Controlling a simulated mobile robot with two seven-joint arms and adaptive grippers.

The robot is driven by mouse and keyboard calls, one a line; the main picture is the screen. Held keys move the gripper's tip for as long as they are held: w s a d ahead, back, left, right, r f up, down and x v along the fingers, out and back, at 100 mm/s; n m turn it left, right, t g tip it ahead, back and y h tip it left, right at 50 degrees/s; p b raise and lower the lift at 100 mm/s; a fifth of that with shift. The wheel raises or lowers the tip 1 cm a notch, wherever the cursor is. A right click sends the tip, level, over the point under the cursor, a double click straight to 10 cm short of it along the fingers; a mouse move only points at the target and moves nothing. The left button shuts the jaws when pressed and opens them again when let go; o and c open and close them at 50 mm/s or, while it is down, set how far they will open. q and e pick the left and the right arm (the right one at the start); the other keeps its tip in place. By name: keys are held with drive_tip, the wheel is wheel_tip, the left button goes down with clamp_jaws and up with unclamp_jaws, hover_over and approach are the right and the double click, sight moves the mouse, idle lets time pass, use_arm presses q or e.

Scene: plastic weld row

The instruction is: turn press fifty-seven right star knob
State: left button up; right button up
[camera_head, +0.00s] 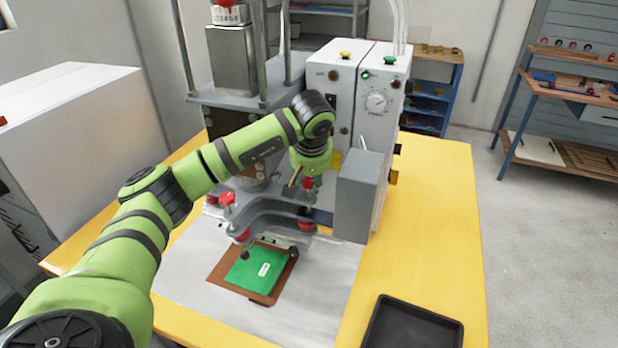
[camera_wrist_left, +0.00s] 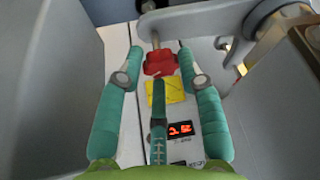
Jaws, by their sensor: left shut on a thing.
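The welding press (camera_head: 332,85) stands on the yellow table, with a grey and white body. The red star knob on the right (camera_head: 308,183) shows just below my left gripper (camera_head: 304,178), partly hidden by it. Another red star knob (camera_head: 228,198) is on the left of the press. My right gripper is not in view.
A grey box (camera_head: 358,195) on the press stands close to the right of my gripper. A green piece (camera_head: 257,270) lies in a brown frame below. A black tray (camera_head: 412,326) is at the front right. The table's right side is otherwise clear.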

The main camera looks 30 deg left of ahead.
sight(310, 182)
use_arm(q)
drive_tip(key=n, duration=0.2)
drive_tip(key=n+g+y, duration=0.1)
drive_tip(key=n, duration=0.3)
drive_tip(key=shift+w+r+g+y, duration=0.15)
drive_tip(key=shift+w+g+y, duration=0.15)
drive_tip(key=shift+g, duration=0.1)
drive_tip(key=shift+n, duration=0.3)
drive_tip(key=o, duration=1)
drive_tip(key=shift+o, duration=0.5)
drive_tip(key=shift+s, duration=0.1)
wheel_tip(310, 182, up, 10)
drive_tip(key=shift+a, duration=0.1)
